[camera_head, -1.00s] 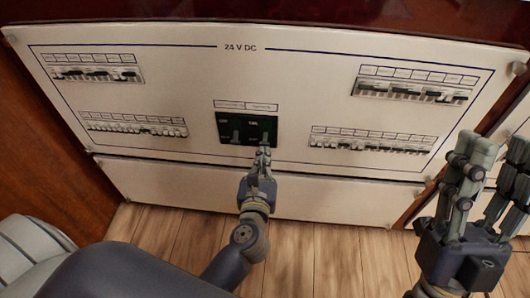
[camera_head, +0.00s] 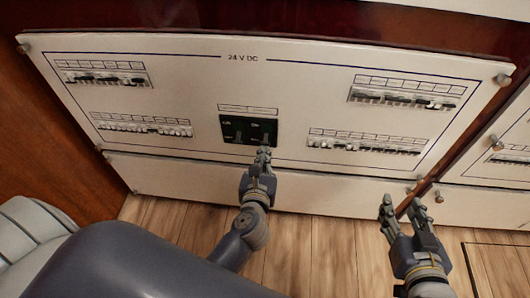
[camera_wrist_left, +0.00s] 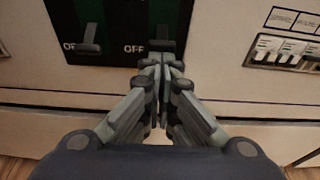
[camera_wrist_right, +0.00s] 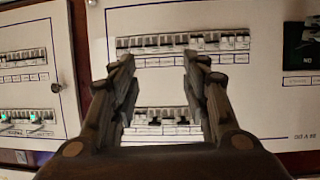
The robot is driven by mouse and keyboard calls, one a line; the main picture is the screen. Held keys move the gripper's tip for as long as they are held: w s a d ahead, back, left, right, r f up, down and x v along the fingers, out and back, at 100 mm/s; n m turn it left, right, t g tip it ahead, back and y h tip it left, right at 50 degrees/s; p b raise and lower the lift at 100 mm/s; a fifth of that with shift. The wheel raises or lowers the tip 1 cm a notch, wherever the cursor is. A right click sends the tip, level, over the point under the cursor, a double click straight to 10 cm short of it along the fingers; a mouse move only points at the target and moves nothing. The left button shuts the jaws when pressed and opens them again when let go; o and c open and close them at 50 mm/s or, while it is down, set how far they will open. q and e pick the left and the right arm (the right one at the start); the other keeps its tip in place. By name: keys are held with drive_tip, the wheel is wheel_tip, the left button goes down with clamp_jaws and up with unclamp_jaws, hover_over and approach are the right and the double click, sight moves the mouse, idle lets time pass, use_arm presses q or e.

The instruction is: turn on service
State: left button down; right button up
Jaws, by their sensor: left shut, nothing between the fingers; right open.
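The "24 V DC" panel (camera_head: 300,80) holds a dark green block (camera_head: 249,130) with two levers. Labels above it are too small to read. In the left wrist view, the left lever (camera_wrist_left: 88,38) and right lever (camera_wrist_left: 163,36) both sit beside "OFF" lettering. My left gripper (camera_head: 263,152) is shut and empty, its fingertips just below the right lever; they also show in the left wrist view (camera_wrist_left: 162,66). I cannot tell whether they touch it. My right gripper (camera_head: 402,208) is open and empty, low in front of the panel's right end.
Breaker rows stand at upper left (camera_head: 104,78), lower left (camera_head: 142,129), upper right (camera_head: 404,98) and lower right (camera_head: 366,145). Another panel (camera_head: 500,150) is at the right, past a wooden divider. A padded seat (camera_head: 30,235) is at lower left. Wooden floor lies below.

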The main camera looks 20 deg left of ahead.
use_arm(q)
drive_tip(key=p, duration=0.2)
drive_tip(key=r+p, duration=0.1)
drive_tip(key=p, duration=0.2)
drive_tip(key=shift+s+d+r+g+p, duration=0.1)
drive_tip(key=shift+s+r+g+p, duration=0.2)
drive_tip(key=shift+g+p, duration=0.1)
use_arm(e)
drive_tip(key=s+d+f+g+h, duration=0.1)
drive_tip(key=s+d+f+g, duration=0.1)
drive_tip(key=s+f+g, duration=0.3)
drive_tip(key=s+d+f+g+h, duration=0.1)
drive_tip(key=s+d+f+g, duration=0.2)
drive_tip(key=s, duration=0.6)
drive_tip(key=shift+s+d+f+g+h, duration=0.15)
drive_tip(key=shift+s+f+g+h, duration=0.2)
drive_tip(key=shift+f+g, duration=0.6)
use_arm(q)
drive_tip(key=shift+s, duration=0.1)
use_arm(e)
drive_tip(key=shift+s, duration=0.1)
use_arm(q)
drive_tip(key=v, duration=1.1)
drive_tip(key=shift+s, duration=0.35)
